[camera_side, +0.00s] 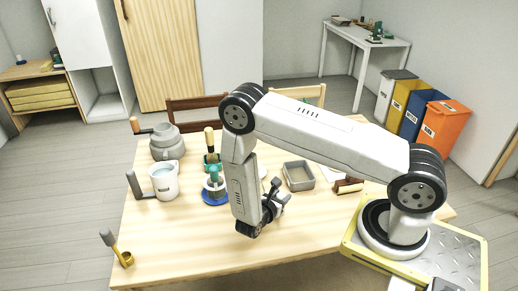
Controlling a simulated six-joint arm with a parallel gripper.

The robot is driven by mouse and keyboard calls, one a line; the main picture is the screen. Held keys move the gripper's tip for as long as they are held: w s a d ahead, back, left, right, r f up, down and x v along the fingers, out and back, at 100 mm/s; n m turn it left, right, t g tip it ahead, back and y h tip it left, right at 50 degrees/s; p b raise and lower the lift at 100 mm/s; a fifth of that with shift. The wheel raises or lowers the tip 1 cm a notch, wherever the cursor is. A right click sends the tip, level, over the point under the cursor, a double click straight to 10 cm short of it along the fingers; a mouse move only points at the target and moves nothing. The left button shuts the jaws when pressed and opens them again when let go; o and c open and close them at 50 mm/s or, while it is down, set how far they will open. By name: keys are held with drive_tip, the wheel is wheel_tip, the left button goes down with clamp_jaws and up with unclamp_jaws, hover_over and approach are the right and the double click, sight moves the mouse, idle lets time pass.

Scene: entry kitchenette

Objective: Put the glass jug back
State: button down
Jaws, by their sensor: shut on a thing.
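A pale jug-like vessel (164,181) with a dark upright handle on its left stands at the left of the table; I cannot tell for sure that it is the glass jug. My gripper (278,194) is low over the middle of the table, to the right of that vessel and apart from it. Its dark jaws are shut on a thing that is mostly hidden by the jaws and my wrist. A small pale patch shows at the jaws, too little to name. I cannot tell whether the held thing touches the table.
A grey lidded pot (167,148) stands behind the vessel. A blue round base (214,198) holding a green-and-white item is left of my wrist. A grey tray (299,177) lies behind my gripper. The front middle of the table is clear.

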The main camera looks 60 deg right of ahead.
drive_tip(key=shift+w+f, duration=0.2)
drive_tip(key=shift+w+d+f, duration=0.15)
drive_tip(key=shift+w+f, duration=0.05)
drive_tip(key=shift+f, duration=1.65)
drive_tip(key=shift+c, duration=1.3)
unclamp_jaws()
drive_tip(key=v, duration=1.2)
